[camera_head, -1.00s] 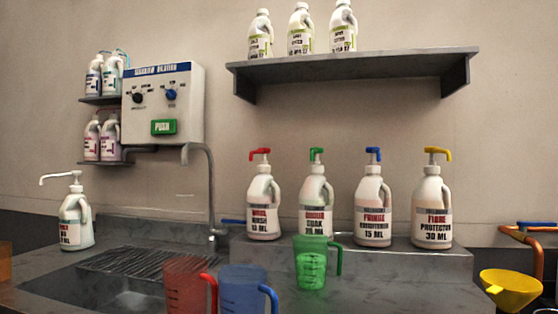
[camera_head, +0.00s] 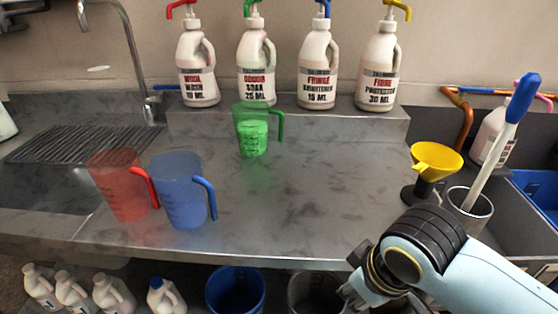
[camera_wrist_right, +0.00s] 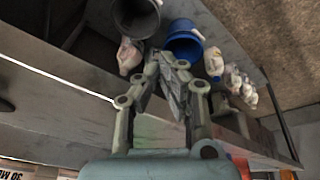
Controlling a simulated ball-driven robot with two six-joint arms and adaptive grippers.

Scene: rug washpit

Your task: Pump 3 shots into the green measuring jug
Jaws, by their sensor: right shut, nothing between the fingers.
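The green measuring jug (camera_head: 243,132) stands upright on the steel counter, in front of the bottle ledge. Its lower part is brighter green; I cannot tell whether that is liquid. Behind it on the ledge stands the white bottle with the green pump (camera_head: 256,72), its label reading 25 ML. Its pump spout is cut by the top edge of the head view. My right gripper (camera_head: 352,292) is at the counter's front edge, low right, well away from the jug. It is shut and empty; its fingers also show in the right wrist view (camera_wrist_right: 172,68). My left gripper is not in view.
Red (camera_head: 120,190) and blue (camera_head: 180,192) jugs stand front left. Bottles with red (camera_head: 198,72), blue (camera_head: 318,68) and yellow (camera_head: 381,70) pumps share the ledge. A yellow funnel (camera_head: 437,158) and a grey cup with a brush (camera_head: 470,208) are right. The middle counter is clear.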

